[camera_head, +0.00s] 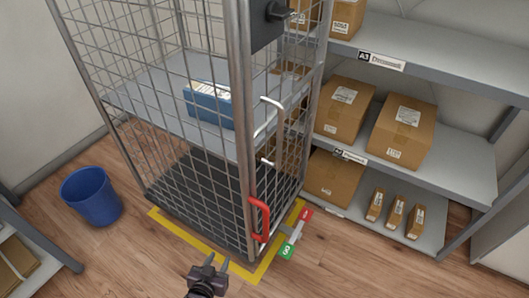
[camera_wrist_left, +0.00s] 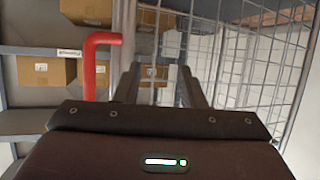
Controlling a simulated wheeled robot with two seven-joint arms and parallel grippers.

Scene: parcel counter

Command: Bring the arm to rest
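My left gripper (camera_head: 218,261) is low in the head view, in front of the wire cage trolley (camera_head: 246,130). Its two fingers stand apart with nothing between them. In the left wrist view the open fingers (camera_wrist_left: 160,80) point towards the cage mesh. The red handle (camera_head: 259,219) on the cage is to the right of the gripper in the head view and apart from it. The handle also shows in the left wrist view (camera_wrist_left: 91,68), left of the fingers and not between them. My right gripper is in neither view.
A blue box (camera_head: 208,104) lies on the cage's shelf. Shelving with brown parcels (camera_head: 402,130) stands at the right. A blue bin (camera_head: 91,196) stands on the floor at left. Yellow tape (camera_head: 185,236) edges the cage. The wooden floor (camera_head: 130,255) between bin and gripper is clear.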

